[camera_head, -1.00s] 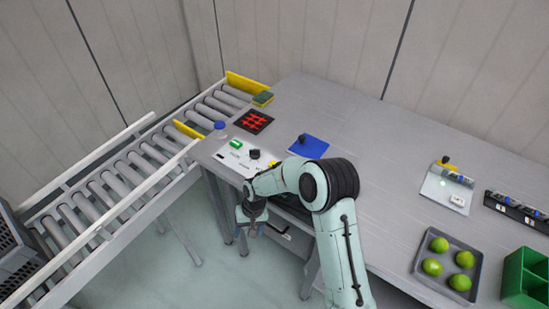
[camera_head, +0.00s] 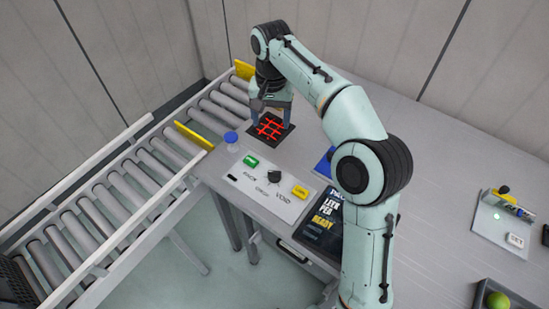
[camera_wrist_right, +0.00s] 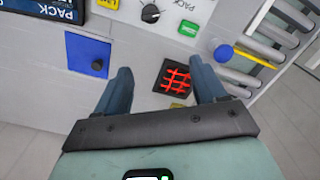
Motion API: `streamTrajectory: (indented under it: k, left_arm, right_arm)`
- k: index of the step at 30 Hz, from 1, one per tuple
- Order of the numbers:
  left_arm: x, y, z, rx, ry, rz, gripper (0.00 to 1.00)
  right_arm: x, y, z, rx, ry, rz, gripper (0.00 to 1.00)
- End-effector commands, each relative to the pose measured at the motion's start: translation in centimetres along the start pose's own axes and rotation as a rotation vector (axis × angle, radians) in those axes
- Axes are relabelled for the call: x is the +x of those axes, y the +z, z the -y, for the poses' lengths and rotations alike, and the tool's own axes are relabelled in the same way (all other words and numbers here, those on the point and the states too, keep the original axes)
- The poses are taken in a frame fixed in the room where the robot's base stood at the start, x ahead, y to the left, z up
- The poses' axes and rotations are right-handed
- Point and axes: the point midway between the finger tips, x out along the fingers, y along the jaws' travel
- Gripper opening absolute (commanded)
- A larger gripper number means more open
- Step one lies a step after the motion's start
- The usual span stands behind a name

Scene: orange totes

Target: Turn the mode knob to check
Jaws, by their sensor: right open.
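The black mode knob (camera_head: 274,177) stands on a white panel (camera_head: 240,180) near the table's front left edge. Its printed labels include VOID and what looks like PACK; the others are too small to read surely. The knob also shows at the top of the right wrist view (camera_wrist_right: 150,13), with a light mark on it; which label it points to, I cannot tell. My right gripper (camera_head: 270,121) is open and empty above the black pad with a red grid (camera_head: 269,128), behind the panel and apart from the knob. My left gripper is not in view.
A green button (camera_head: 250,161) and a yellow button (camera_head: 300,191) flank the knob. A blue round button (camera_head: 231,137) is at the table's left edge. A dark screen (camera_head: 320,222) stands right of the panel. A roller conveyor (camera_head: 110,205) runs along the left.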

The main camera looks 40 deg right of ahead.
Motion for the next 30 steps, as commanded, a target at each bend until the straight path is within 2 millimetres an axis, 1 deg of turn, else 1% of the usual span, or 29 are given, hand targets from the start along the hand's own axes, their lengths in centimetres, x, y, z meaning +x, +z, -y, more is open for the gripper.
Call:
streamTrajectory:
  k: [1, 4, 6, 11, 14, 24, 27, 30]
  left_arm:
    - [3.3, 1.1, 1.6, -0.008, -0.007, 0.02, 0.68]
    - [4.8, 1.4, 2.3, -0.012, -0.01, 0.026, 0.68]
    - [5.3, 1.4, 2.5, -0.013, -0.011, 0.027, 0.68]
    - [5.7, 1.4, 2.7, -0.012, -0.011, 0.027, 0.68]
    - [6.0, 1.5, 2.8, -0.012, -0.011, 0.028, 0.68]
    - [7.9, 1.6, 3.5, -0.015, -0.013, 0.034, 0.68]
    - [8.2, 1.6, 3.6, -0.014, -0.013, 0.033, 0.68]
    - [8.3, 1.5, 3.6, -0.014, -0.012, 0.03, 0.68]
  right_arm:
    - [3.7, 0.7, -0.6, 0.0, 0.012, 0.013, 0.7]
    - [5.4, 0.9, -0.9, 0.0, 0.016, 0.017, 0.7]
    - [6.0, 0.9, -0.9, -0.001, 0.017, 0.018, 0.7]
    - [7.0, 1.0, -1.0, 0.0, 0.019, 0.021, 0.7]
    - [8.2, 1.0, -1.0, 0.0, 0.02, 0.021, 0.7]
    - [15.3, 1.2, -1.2, 0.0, 0.02, 0.022, 0.7]
    - [17.0, 1.2, -1.2, -0.001, 0.02, 0.022, 0.7]
    - [18.2, 1.2, -1.2, -0.001, 0.019, 0.021, 0.7]
